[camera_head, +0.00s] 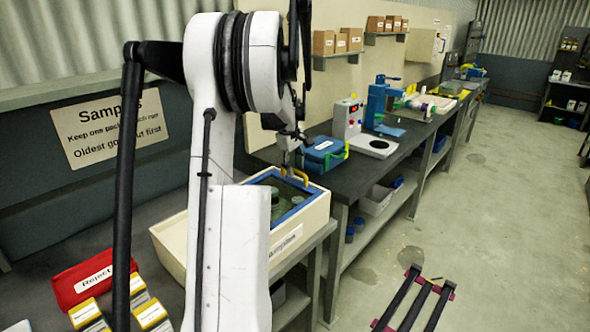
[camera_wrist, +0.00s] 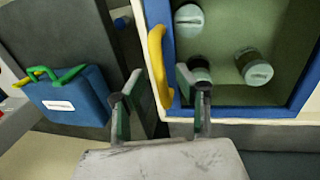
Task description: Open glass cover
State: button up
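The glass cover (camera_head: 296,211) is a clear pane in a blue frame with a yellow handle (camera_head: 297,178), on top of a cream box (camera_head: 287,247). It looks closed. In the wrist view, the blue frame (camera_wrist: 240,111) and the curved yellow handle (camera_wrist: 159,66) show, with lidded jars (camera_wrist: 254,68) under the pane. My gripper (camera_wrist: 159,75) is open and empty. In that view the handle lies between its fingertips; I cannot tell whether they touch it. In the head view my gripper (camera_head: 289,166) is at the handle, partly hidden by my arm.
A blue case with a green handle (camera_head: 323,152) stands on the dark bench behind the box. A red Reject bag (camera_head: 92,278) and several yellow-and-white packs (camera_head: 151,313) lie at front left.

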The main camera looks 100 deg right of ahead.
jog(key=shift+f, duration=0.3)
grip_shut()
dwell(0.3)
